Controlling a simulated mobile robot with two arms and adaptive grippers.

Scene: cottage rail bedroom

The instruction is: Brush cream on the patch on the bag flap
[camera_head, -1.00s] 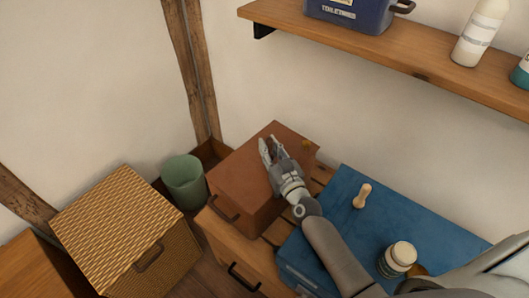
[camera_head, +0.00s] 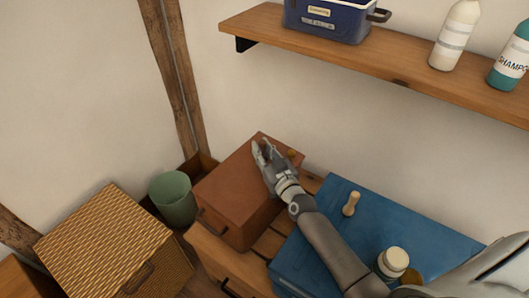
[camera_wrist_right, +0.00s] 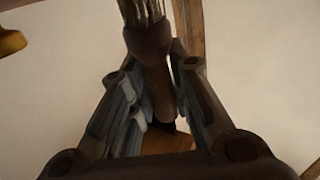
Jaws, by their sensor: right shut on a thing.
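The brown bag (camera_head: 232,192), boxy with a dark side handle, stands on the wooden bench at centre. My right gripper (camera_head: 262,152) is over the far part of the bag's top. It is shut on a brush (camera_wrist_right: 150,42), whose bristles (camera_wrist_right: 140,12) point up in the right wrist view. I cannot tell whether the brush touches the bag. The patch cannot be made out. A pale-lidded jar (camera_head: 393,261), perhaps the cream, stands on the blue surface at right, partly behind my arm. My left gripper is not in view.
A small wooden peg-like thing (camera_head: 351,203) stands on the blue surface (camera_head: 330,225). A green bin (camera_head: 173,198) and a wicker box (camera_head: 105,240) are left of the bag. A shelf (camera_head: 330,52) with a blue caddy (camera_head: 325,20) and bottles runs above.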

